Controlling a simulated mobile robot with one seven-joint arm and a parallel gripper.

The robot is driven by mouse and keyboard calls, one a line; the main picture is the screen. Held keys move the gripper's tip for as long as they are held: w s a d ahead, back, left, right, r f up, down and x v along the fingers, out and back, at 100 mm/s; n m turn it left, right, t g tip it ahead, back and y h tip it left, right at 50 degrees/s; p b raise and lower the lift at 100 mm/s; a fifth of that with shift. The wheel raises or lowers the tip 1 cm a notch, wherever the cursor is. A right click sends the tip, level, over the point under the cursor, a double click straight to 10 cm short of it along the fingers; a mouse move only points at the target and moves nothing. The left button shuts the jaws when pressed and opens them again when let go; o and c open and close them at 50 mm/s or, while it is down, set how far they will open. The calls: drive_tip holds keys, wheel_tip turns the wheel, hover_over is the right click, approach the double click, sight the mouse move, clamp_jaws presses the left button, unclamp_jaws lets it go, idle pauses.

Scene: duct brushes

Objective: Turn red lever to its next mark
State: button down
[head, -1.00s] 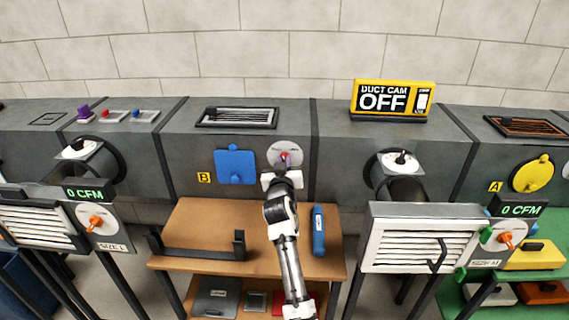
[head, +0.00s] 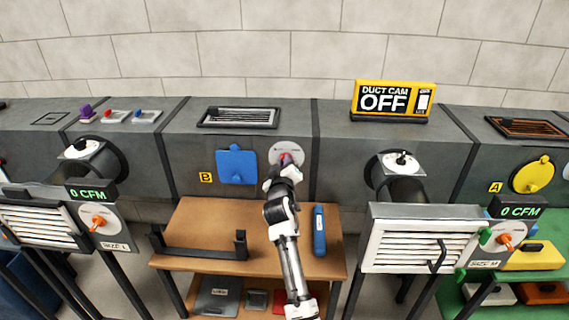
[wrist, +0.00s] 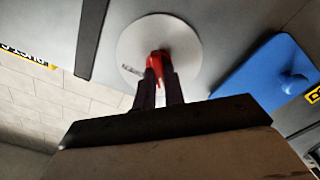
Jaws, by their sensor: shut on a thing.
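The red lever (wrist: 155,58) sits at the middle of a round pale dial plate (wrist: 188,45) on the grey duct front. My gripper (wrist: 158,80) is shut on the lever, with one dark finger on each side of it in the wrist view. In the head view the dial plate (head: 287,150) shows behind my gripper (head: 286,165), and only a bit of red lever shows there. Small marks on the plate are too blurred to read.
A blue cover (head: 236,166) with a knob is left of the dial, beside a yellow B label (head: 206,177). A wooden table (head: 200,225) below holds a dark bracket (head: 205,252) and a blue bar (head: 319,232). A yellow DUCT CAM OFF sign (head: 392,98) stands on the duct.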

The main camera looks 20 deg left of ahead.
idle(0.3)
drive_tip(key=c, duration=1.5)
unclamp_jaws()
drive_tip(key=b+v, duration=0.3)
drive_tip(key=v, duration=1)
drive_tip(key=shift+s+d, duration=0.1)
drive_tip(key=shift+s, duration=0.3)
